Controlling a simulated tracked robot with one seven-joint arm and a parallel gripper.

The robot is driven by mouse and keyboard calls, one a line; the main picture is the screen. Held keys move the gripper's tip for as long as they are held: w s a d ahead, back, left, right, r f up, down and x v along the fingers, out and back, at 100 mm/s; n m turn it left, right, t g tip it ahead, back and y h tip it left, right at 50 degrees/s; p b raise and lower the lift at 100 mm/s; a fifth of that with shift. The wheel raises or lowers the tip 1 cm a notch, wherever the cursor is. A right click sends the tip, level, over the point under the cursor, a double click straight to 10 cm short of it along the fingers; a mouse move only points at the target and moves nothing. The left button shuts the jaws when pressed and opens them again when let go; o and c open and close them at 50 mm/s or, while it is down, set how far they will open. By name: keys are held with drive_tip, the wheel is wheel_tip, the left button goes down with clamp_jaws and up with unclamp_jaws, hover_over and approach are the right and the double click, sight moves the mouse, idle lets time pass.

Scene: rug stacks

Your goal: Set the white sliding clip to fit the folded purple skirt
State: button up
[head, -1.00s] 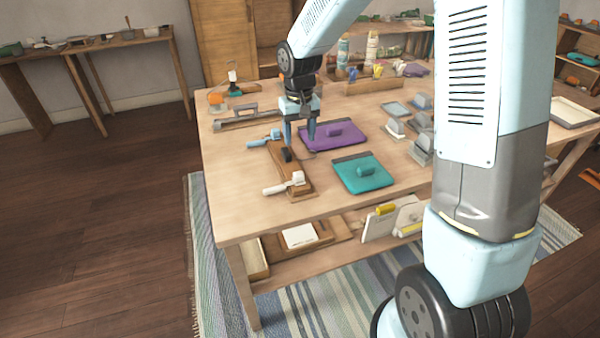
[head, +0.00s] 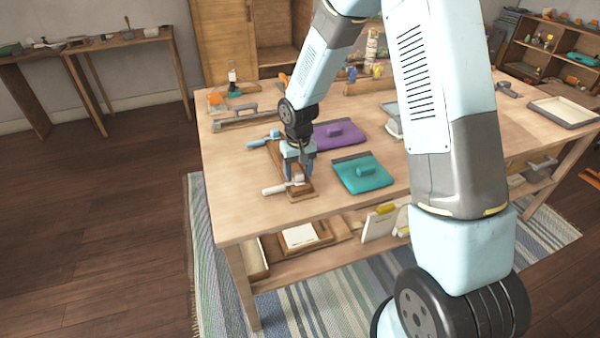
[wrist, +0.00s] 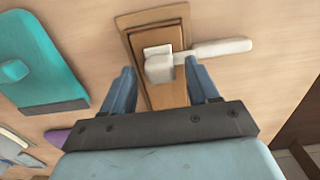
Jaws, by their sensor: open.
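The white sliding clip (head: 284,188) sits at the near end of a wooden rail board (head: 304,193) on the table. In the wrist view the clip's block (wrist: 158,66) lies on the board, and its handle points right. The folded purple skirt (head: 338,136) lies on the table behind and right of the board, partly hidden by my arm.
A folded teal piece (head: 362,174) lies right of the board. A wooden holder (head: 248,118) is farther back. The table's front left is clear.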

drive_tip(key=shift+f, duration=0.4)
clamp_jaws()
idle(0.4)
